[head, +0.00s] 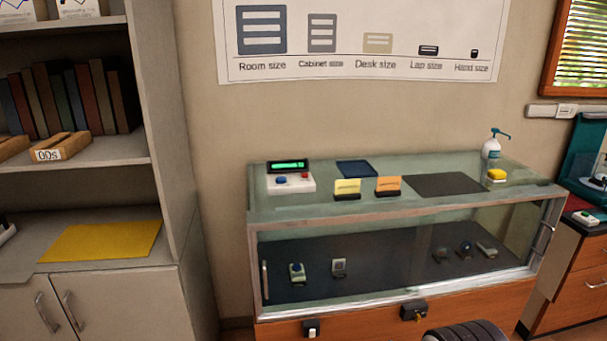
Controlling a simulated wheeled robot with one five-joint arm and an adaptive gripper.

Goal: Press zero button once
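A small device with a white base (291,183) and a lit green display (288,166) stands at the left end of the glass case's top. Its base carries a blue button (281,180) on the left and a smaller red button (304,175) on the right. I cannot read any label that tells which one is zero. My gripper cannot be made out; only a dark ribbed rounded shape, perhaps part of my arm, shows at the bottom edge, well below and right of the device.
The glass case (345,213) also bears a yellow card (347,186), an orange card (388,183), dark mats (443,184) and a pump bottle (491,149). A shelf unit (165,210) stands left. A drawer cabinet (577,276) stands right.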

